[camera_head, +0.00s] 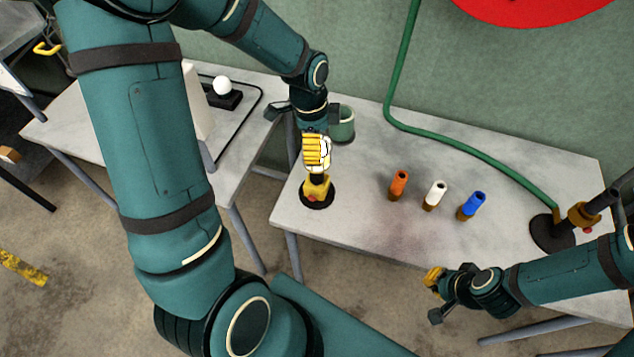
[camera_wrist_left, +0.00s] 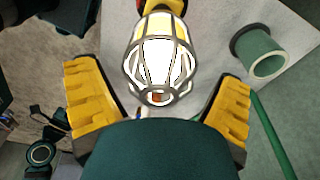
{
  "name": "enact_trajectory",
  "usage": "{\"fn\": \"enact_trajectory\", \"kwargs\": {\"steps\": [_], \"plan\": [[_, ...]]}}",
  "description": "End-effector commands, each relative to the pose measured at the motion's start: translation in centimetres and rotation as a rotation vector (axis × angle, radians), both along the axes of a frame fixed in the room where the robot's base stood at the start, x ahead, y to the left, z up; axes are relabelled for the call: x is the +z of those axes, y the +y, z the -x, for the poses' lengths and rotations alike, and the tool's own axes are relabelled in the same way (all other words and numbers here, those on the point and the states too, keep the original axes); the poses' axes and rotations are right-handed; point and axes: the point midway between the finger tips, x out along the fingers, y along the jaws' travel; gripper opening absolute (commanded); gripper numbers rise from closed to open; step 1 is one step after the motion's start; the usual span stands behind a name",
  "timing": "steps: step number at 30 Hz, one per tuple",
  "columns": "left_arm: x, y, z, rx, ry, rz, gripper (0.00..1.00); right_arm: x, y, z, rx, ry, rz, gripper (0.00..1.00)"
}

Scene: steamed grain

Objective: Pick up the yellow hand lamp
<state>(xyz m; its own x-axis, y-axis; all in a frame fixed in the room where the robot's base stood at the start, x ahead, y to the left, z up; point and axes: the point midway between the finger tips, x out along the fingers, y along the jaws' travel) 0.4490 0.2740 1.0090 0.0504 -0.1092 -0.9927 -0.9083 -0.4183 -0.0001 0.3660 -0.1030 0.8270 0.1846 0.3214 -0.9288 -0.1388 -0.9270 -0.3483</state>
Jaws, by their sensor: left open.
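The yellow hand lamp (camera_head: 318,187) stands upright in a round black base on the table, its white caged bulb end at the top. My left gripper (camera_head: 315,140) is over the lamp's top and partly hides it. In the left wrist view, the lamp (camera_wrist_left: 158,60) lies between the two widely spread yellow finger pads of the left gripper (camera_wrist_left: 157,80), which is open. There are visible gaps on both sides of the cage. My right gripper (camera_head: 434,297) is at the table's front edge, its fingers apart and nothing seen in it.
A green cup (camera_head: 343,128) stands close behind the lamp. Orange (camera_head: 398,184), white (camera_head: 434,195) and blue (camera_head: 471,205) cylinders stand to the right. A green hose (camera_head: 480,153) runs along the back to a black-based fitting (camera_head: 552,234). A second table (camera_head: 115,122) is at left.

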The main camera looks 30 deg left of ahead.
Motion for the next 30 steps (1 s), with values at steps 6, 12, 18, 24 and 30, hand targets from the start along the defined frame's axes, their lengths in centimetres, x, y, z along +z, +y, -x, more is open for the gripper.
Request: {"fn": "enact_trajectory", "kwargs": {"steps": [6, 12, 18, 24, 30], "plan": [[-0.92, -0.12, -0.05, 0.0, 0.0, 0.0, 0.94, -0.12, 0.01, 0.07, 0.002, 0.002, 0.0, 0.0], [-0.87, -0.12, -0.04, 0.001, 0.0, 0.0, 0.7, -0.11, 0.02, 0.08, 0.002, 0.002, 0.0, 0.0], [-0.87, -0.12, -0.03, 0.0, 0.0, 0.0, 0.09, -0.11, 0.02, 0.08, 0.002, 0.002, 0.0, 0.0], [-0.85, -0.13, -0.07, 0.0, -0.001, 0.0, 0.08, -0.11, 0.02, 0.08, 0.002, 0.002, 0.0, 0.0], [-0.74, -0.14, -0.06, 0.0, -0.001, 0.0, 0.07, -0.09, 0.01, 0.07, 0.002, 0.002, 0.0, 0.0]]}}
